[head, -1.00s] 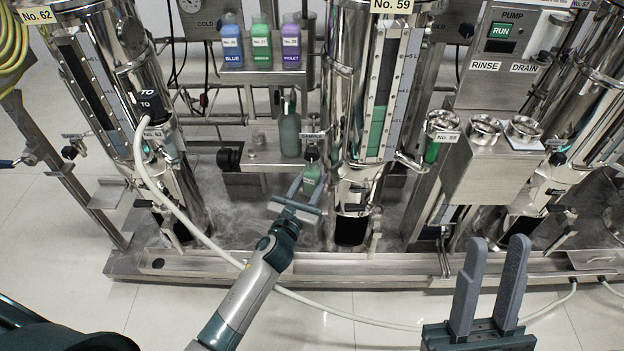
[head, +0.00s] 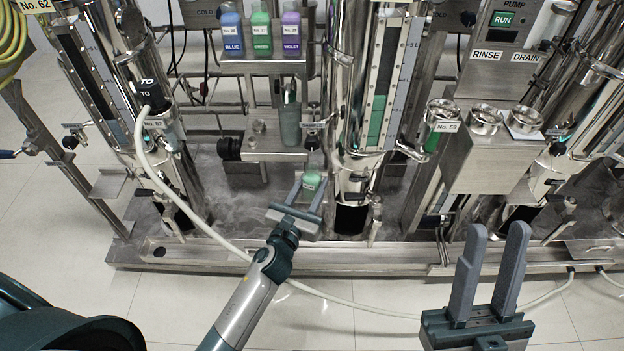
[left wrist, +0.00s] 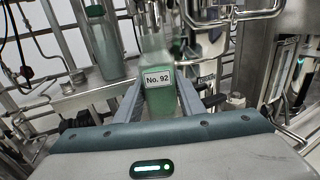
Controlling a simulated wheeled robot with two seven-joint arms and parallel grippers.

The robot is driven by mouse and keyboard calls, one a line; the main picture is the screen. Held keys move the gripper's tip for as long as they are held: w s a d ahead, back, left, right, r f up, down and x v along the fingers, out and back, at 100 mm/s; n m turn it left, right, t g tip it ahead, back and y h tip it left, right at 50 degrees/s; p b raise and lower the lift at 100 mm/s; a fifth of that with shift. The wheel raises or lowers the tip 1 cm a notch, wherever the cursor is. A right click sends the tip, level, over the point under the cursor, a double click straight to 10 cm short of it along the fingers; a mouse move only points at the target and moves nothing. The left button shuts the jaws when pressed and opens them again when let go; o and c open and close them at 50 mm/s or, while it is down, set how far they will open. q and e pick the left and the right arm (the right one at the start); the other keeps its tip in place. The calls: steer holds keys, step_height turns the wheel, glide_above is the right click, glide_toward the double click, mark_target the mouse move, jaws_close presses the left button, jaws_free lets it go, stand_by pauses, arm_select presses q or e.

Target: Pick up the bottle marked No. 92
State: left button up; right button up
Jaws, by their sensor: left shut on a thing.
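The bottle marked No. 92 (left wrist: 160,97) is clear with green contents, and its label faces the camera in the left wrist view. My left gripper (left wrist: 161,103) is shut on it, one finger on each side. In the head view my left gripper (head: 304,196) is in front of the skid, and the green bottle (head: 312,181) shows between its fingertips, below the sample outlet. My right gripper (head: 487,275) is open and empty at the lower right, its two fingers pointing up and apart.
A larger green bottle (head: 290,124) stands on a steel shelf (head: 262,148) behind, left of the held bottle. Blue, green and violet bottles sit on a higher shelf. A steel column (head: 352,110) stands close to the right. A white hose (head: 205,230) runs across the front.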

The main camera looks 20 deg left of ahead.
arm_select(q)
steer(key=s+d, duration=0.2)
steer(key=s, duration=0.5)
stand_by(0.7)
